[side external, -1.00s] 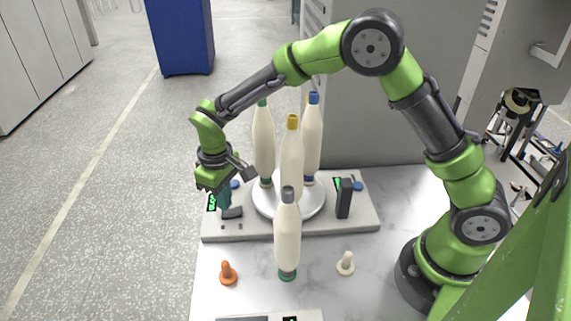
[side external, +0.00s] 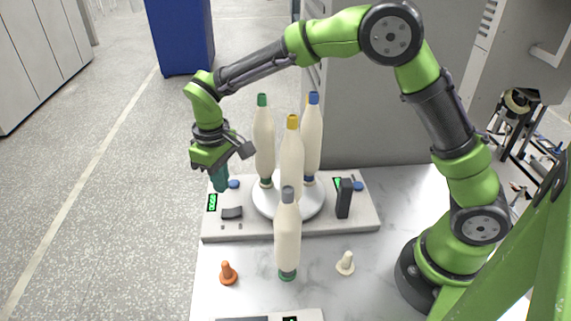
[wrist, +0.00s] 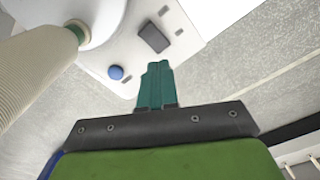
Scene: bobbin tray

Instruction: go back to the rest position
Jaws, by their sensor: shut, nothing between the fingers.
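My gripper (side external: 220,183) is shut and empty, with its teal fingers pressed together. It hangs in the air above the left end of the grey base unit (side external: 255,230). In the wrist view my gripper (wrist: 155,70) points toward the unit, close to a blue button (wrist: 116,72) and a dark block (wrist: 153,37). The blue button also shows in the side view (side external: 234,184), just right of my fingers, and the dark block (side external: 232,213) lies below them.
Cream bobbins with green (side external: 264,140), yellow (side external: 292,155) and blue (side external: 312,135) tops stand on the round white plate (side external: 262,205). A grey-topped bobbin (side external: 287,235) stands in front. An orange peg (side external: 228,272) and a cream peg (side external: 345,263) are on the table.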

